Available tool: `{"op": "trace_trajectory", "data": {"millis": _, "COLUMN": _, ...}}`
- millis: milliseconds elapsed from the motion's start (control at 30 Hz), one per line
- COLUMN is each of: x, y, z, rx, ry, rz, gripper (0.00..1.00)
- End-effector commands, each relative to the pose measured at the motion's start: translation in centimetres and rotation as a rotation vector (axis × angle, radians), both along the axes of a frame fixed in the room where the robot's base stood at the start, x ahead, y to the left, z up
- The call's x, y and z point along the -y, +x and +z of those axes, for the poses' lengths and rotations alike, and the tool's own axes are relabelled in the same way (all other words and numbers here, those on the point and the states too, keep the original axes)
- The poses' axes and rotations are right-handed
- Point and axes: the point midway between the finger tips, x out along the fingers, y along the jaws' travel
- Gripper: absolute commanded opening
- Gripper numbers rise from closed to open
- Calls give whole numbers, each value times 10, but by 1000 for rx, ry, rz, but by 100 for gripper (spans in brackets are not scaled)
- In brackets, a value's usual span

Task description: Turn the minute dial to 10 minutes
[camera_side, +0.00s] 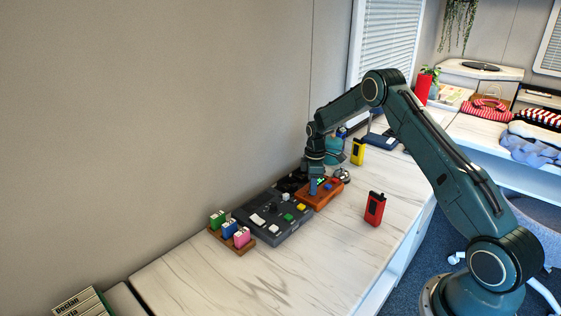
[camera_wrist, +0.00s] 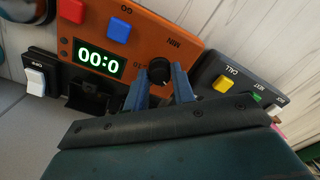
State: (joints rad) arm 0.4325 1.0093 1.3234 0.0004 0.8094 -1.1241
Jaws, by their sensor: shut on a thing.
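An orange timer box (camera_wrist: 140,38) fills the upper middle of the wrist view, with a green display (camera_wrist: 99,60) that shows 00:0 and perhaps a further digit. Its black minute dial (camera_wrist: 159,70) sits by the label MIN. My gripper (camera_wrist: 160,84) is shut on the dial, one blue finger on each side. The dial's pointer position is too small to read surely. In the side view the orange box (camera_side: 322,197) stands on the counter, with my gripper (camera_side: 313,190) down at it; the dial is hidden there.
A dark control panel (camera_side: 272,225) with coloured buttons adjoins the box; its yellow CALL button (camera_wrist: 222,84) is near my fingers. A blue GO button (camera_wrist: 119,29) and a red button (camera_wrist: 71,10) are on the box. A red radio (camera_side: 375,209) and a yellow one (camera_side: 358,152) stand nearby.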

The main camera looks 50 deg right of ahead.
Motion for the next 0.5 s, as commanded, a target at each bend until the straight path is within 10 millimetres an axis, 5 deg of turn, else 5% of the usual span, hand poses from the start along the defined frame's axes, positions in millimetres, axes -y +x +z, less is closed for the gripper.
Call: {"op": "trace_trajectory", "data": {"millis": 500, "x": 0, "y": 0, "z": 0, "rx": 1, "ry": 0, "rz": -413, "gripper": 2}}
